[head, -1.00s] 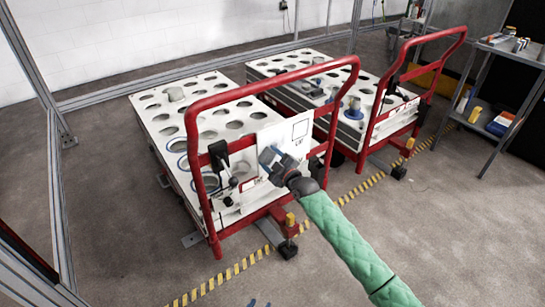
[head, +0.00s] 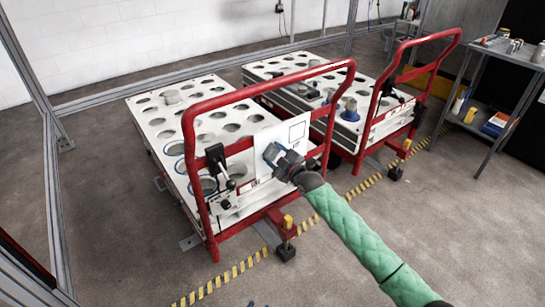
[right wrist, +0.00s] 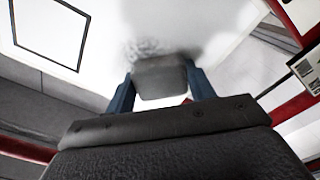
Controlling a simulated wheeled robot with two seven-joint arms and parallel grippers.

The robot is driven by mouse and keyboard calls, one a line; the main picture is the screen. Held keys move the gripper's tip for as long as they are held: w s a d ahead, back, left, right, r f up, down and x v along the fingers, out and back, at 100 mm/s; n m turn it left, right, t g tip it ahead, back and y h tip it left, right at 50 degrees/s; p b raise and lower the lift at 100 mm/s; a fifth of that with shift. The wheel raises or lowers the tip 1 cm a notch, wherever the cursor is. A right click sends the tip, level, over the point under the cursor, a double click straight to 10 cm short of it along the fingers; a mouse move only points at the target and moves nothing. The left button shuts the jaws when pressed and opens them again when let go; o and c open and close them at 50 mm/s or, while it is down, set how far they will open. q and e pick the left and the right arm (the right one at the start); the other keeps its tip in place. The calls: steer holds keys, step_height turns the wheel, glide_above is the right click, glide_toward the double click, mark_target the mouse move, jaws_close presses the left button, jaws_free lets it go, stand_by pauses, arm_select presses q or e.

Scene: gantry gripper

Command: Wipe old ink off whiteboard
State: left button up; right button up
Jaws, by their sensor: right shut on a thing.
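The whiteboard (head: 297,131) is a white panel on the red handle frame of the nearer cart. It carries a black outlined square at its upper right; the board also fills the top of the right wrist view (right wrist: 205,18). My right gripper (head: 273,153) is in front of the board's lower left part. Its blue fingers are shut on a grey block, the eraser (right wrist: 160,78), which is close against the board; I cannot tell if it touches. A grey speckled smudge (right wrist: 150,46) lies on the board just above the eraser. My left gripper is not in view.
The nearer cart (head: 150,118) has a white top with round holes. A second cart (head: 275,68) stands behind it to the right. A grey shelf trolley (head: 487,90) stands at the far right. Yellow-black tape (head: 232,273) crosses the floor. Red handle bars surround the board.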

steer(key=w+d, duration=0.1)
steer(key=w+d+b, duration=0.1)
steer(key=d, duration=0.1)
steer(key=w+d, duration=0.1)
steer(key=shift+w+d, duration=0.1)
steer(key=shift+d, duration=0.3)
stand_by(0.4)
steer(key=p+v, duration=0.3)
steer(key=v, duration=0.3)
stand_by(0.5)
